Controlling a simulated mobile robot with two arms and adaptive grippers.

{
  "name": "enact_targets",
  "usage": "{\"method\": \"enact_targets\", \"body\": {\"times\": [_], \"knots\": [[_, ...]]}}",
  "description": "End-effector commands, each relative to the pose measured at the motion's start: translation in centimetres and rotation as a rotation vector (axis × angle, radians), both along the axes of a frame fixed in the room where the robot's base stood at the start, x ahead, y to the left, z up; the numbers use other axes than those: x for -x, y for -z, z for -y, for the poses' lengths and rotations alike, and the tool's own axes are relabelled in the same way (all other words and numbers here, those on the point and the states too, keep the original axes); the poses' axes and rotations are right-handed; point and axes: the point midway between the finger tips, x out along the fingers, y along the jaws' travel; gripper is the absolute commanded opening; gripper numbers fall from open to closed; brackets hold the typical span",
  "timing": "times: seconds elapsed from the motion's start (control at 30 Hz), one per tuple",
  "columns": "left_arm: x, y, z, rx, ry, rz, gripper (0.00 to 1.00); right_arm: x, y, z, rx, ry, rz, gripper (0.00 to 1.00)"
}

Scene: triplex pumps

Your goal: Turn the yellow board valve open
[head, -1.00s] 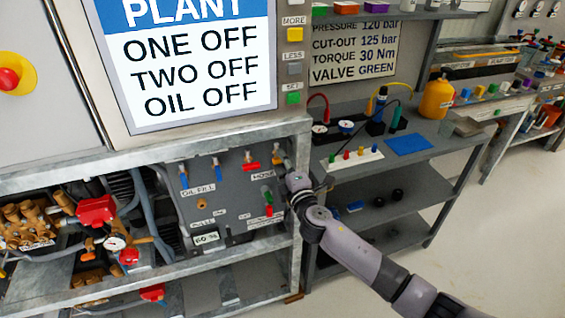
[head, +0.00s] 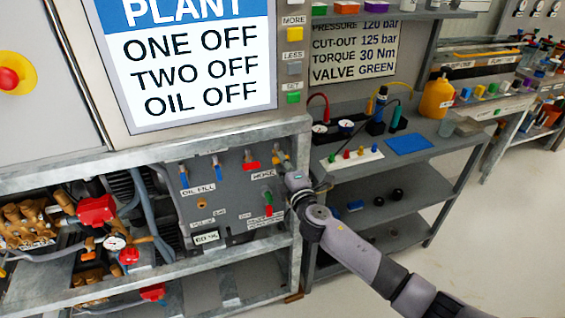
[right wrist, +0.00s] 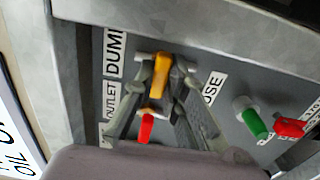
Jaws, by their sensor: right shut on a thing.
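The yellow board valve (right wrist: 158,77) is a yellow lever on the grey board (right wrist: 215,65), between the fingers of my right gripper (right wrist: 160,92) in the right wrist view. The gripper is shut on the lever. In the head view my right gripper (head: 287,168) is at the board's upper right corner, and its fingers partly hide the yellow valve (head: 277,156). My left gripper is not in view.
A red lever (right wrist: 146,127) lies close to the fingers. A green lever (right wrist: 252,120) and another red one (right wrist: 290,127) sit to the right. A metal frame beam (head: 150,155) runs above the board. Blue levers (head: 184,176) are at the left.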

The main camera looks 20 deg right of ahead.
Motion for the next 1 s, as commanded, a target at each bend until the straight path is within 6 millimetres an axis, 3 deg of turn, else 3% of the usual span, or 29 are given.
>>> {"method": "enact_targets", "body": {"times": [0.47, 1.0], "knots": [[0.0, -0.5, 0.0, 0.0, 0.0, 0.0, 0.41, 0.0, 0.0, 0.0, 0.107, 0.0, 0.002, 0.0], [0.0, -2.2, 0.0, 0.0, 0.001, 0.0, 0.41, 0.0, -0.1, 0.0, 0.586, -0.001, 0.018, 0.0]]}}
